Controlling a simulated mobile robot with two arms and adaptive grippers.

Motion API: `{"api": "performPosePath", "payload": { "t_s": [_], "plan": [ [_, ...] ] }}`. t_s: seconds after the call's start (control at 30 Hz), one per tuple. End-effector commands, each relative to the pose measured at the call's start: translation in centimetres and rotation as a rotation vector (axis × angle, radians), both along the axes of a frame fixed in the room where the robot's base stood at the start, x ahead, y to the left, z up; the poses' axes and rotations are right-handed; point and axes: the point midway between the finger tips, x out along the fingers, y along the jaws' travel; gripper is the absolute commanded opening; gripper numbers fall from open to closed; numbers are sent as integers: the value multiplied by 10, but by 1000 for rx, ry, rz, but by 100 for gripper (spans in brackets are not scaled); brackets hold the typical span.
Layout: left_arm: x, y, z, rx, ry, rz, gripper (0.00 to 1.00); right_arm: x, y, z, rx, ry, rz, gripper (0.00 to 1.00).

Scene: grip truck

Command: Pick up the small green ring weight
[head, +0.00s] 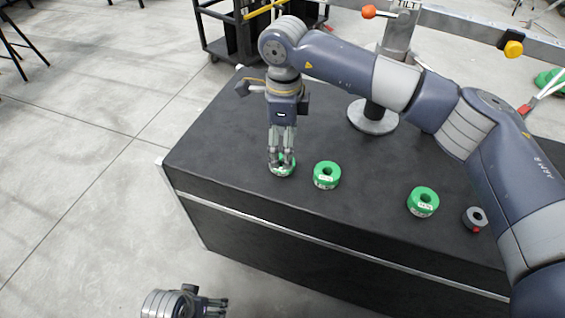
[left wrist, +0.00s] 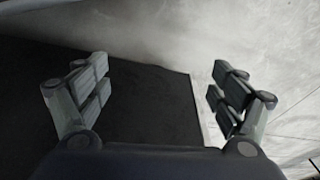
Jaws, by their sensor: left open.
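Three green ring weights are on the black table top. The leftmost green ring weight (head: 284,174) looks the smallest and is partly hidden by my right gripper (head: 281,161). The right gripper points down with its fingertips at this ring; I cannot tell whether they are closed on it. A second green ring weight (head: 327,175) lies just to its right, and a third green ring weight (head: 423,202) lies further right. My left gripper (head: 222,307) is low at the bottom left of the head view, off the table. In the left wrist view its fingers (left wrist: 160,88) are wide apart with nothing between them.
A grey ring weight (head: 475,218) lies at the right of the black table (head: 220,155). A metal post on a round base (head: 373,118) stands behind the weights. A black cart (head: 228,40) is at the back.

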Motion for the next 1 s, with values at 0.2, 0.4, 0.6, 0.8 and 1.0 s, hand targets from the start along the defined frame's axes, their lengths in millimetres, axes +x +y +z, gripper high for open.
{"api": "performPosePath", "payload": {
  "t_s": [0.2, 0.4, 0.6, 0.8, 1.0],
  "plan": [
    [1, 0, 6, 0, -5, 1, 88, 2, -1, -18, 0, 1, -2, 74],
    [1, 0, 16, -1, -11, 2, 88, 6, -1, -49, 1, 3, -1, 74],
    [4, 0, 27, -3, -22, 3, 88, 6, -1, -58, 3, -1, -1, 74],
    [2, 0, 25, -2, -16, 4, 88, 6, -1, -57, 2, -1, 0, 54],
    [-1, 1, 22, -1, -9, 4, 88, 6, -1, -57, 2, 0, 0, 17]
  ]
}}
